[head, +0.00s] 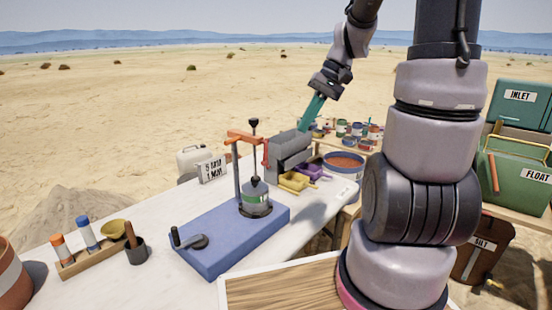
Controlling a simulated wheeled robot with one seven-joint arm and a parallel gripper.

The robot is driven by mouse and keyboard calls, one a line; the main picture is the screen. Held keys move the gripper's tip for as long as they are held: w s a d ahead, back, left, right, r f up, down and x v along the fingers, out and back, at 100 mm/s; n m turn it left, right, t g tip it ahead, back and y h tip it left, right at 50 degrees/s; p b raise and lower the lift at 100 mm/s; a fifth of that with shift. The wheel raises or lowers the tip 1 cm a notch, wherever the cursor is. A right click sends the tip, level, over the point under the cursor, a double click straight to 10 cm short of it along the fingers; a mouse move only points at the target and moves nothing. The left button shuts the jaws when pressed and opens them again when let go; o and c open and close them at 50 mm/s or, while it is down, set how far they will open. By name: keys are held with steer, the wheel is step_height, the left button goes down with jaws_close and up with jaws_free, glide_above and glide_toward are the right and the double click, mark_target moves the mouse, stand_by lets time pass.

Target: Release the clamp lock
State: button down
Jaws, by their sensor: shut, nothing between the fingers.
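A clamp press stands on the white table, with a blue base (240,232), an upright post and an orange top arm (245,138). A rod with a black knob (254,122) runs down onto a grey-green round pot (256,198) on the base. A dark lever with an upright handle (190,239) lies at the base's front left; it may be the clamp lock, but I cannot tell. My gripper (307,125), with teal fingers, is shut and empty. It points down behind the grey block, right of the press, and appears clear of the lever. Its fingertips are partly hidden.
A grey block (287,147) and yellow (296,181) and purple (314,171) scoops lie right of the press. A wooden rack (90,258) with bottles and a dark cup (135,250) stand left. A white can (195,158) and sign (212,170) stand behind.

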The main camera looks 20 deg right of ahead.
steer(key=w+d+f+m+t+y, duration=0.1)
steer(key=w+d+f+t+y, duration=0.1)
steer(key=f, duration=0.4)
steer(key=w+d+f+m+t+y, duration=0.1)
steer(key=w+d+f+t+y, duration=0.1)
steer(key=w+d+f+y, duration=0.2)
steer(key=w+d+f+t+y, duration=0.1)
steer(key=w+d+f+y, duration=0.2)
steer(key=w+f+y, duration=0.2)
step_height(320, 180, down, 3)
steer(key=shift+d+r+m+t+y, duration=0.2)
steer(key=shift+m+t+y, duration=0.2)
steer(key=shift+y, duration=0.3)
steer(key=x, duration=1.4)
